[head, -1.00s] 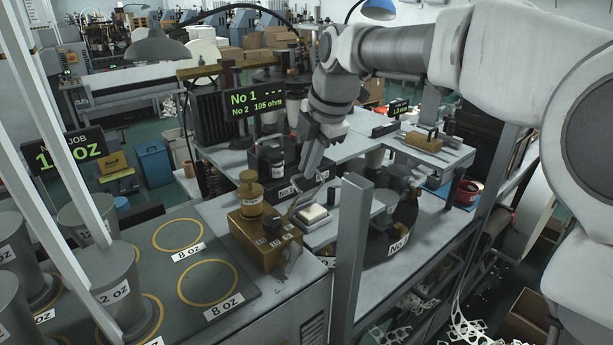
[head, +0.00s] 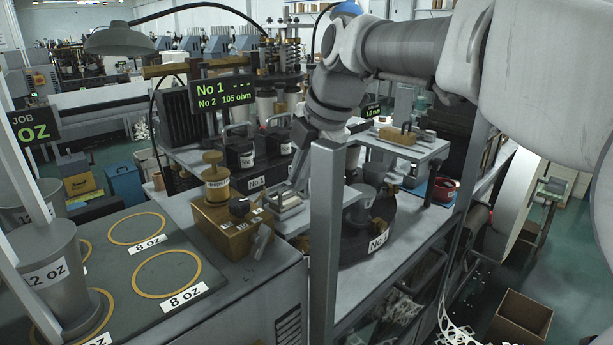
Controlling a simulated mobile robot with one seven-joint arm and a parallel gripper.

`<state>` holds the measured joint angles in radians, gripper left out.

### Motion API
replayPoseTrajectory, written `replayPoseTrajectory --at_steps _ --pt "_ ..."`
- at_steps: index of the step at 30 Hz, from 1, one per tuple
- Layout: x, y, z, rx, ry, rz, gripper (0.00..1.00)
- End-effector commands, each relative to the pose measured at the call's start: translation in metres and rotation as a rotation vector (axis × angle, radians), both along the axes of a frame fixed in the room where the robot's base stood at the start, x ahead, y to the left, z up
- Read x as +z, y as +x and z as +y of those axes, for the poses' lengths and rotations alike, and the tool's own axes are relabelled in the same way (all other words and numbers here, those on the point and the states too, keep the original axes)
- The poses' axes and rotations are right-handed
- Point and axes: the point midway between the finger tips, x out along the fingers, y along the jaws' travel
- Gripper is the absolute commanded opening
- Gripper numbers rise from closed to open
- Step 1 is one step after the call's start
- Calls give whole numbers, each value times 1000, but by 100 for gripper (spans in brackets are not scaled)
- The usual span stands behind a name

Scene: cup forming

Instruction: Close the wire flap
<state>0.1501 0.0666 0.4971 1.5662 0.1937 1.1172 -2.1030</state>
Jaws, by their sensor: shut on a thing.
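My gripper (head: 296,182) reaches down to the work table just left of a grey upright post, which hides part of it. It is shut on what looks like the wire flap (head: 287,203), a small grey piece over the low pad beside the brass box. The flap is small and dim here, so its exact angle and any gap under it cannot be told. The brass box (head: 228,228) with a round brass knob stands just left of it.
The grey post (head: 325,240) stands close in front of my gripper. Black-lidded jars (head: 238,150) stand behind. A dark turntable marked No 1 (head: 378,243) is to the right. A green-lettered display (head: 222,95) hangs behind. The ringed mat (head: 190,235) has free circles at left.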

Motion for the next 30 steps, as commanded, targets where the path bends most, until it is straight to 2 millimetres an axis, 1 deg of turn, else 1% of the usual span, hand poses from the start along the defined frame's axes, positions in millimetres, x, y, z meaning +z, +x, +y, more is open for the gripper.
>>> replayPoseTrajectory --at_steps 1,4,22,23,24,27,30 --pt "-10 -4 -4 0 -12 20 0" --pt "-14 -5 -7 -1 -14 24 0" --pt "-19 -5 -11 -5 -17 30 0" --pt "-19 -4 -11 -5 -17 30 16" --pt "-19 -4 -11 -5 -16 29 23" --pt "-18 -5 -10 -5 -16 29 40" --pt "-17 -5 -10 -4 -15 28 40"
